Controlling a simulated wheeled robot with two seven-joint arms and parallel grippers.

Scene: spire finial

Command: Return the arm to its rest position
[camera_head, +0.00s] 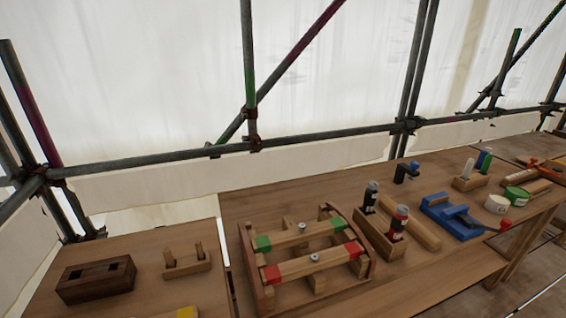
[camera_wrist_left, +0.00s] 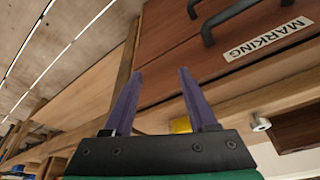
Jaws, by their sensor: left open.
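My left gripper (camera_wrist_left: 155,95) shows in the left wrist view. Its two dark purple fingers are spread apart with nothing between them. It faces a brown wooden drawer front (camera_wrist_left: 172,72) with dark handles and a white label (camera_wrist_left: 267,38) reading "MARKING". Contact with the drawers is not visible. Neither arm shows in the head view, and my right gripper is in no view.
The wooden workbench (camera_head: 190,285) carries a wooden frame with red and green marked bars (camera_head: 308,262), a dark slotted block (camera_head: 95,279), bottles in a wooden holder (camera_head: 378,238) and a blue tool (camera_head: 455,216). Scaffold poles (camera_head: 190,154) run behind it.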

